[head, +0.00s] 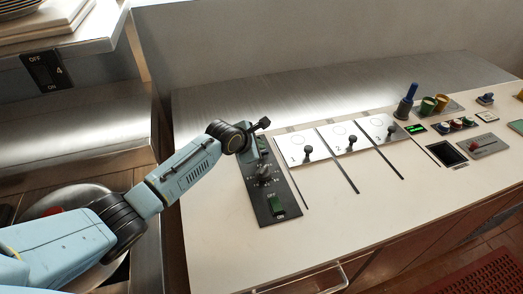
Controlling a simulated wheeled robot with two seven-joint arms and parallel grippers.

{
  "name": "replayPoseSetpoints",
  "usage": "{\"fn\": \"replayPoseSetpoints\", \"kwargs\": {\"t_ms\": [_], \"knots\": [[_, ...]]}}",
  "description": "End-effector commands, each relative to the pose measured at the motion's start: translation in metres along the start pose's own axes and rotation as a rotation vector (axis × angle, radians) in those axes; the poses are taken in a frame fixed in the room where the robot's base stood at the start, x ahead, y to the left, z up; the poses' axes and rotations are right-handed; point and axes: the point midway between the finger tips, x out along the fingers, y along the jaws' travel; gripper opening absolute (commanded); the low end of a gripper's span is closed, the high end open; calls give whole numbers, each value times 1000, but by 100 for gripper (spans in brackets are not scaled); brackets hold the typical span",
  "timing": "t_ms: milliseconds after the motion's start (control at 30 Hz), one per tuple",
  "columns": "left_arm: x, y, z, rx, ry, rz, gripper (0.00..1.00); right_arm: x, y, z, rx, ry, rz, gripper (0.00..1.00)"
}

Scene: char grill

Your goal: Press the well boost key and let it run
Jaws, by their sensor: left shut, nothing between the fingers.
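My left gripper (262,125) is shut and empty. It is above the far end of a black control panel (284,213) on the white counter. The gripper and wrist hide part of the panel's far end; contact cannot be told. The panel carries a dark dial (264,177) and a green rocker switch (277,205) marked OFF and ON. No key is legibly labelled well boost. A row of small coloured buttons (457,123) and a dark square recess (447,153) are far to the right. My right gripper is not in view.
Three white numbered plates (342,139) with black slider knobs stand right of the panel. Beyond are a green display (416,128), cups (428,105), a blue-handled tool (407,100) and a grey red-knobbed lever plate (483,146). The counter's front (225,245) is clear. A steel shelf (100,40) stands left.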

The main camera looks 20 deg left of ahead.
Motion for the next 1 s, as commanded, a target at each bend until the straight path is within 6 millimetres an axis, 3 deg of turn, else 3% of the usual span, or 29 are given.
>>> {"fn": "replayPoseSetpoints", "kwargs": {"t_ms": [1000], "knots": [[6, -4, -4, 0, 0, 0, 0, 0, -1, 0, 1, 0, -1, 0]]}}
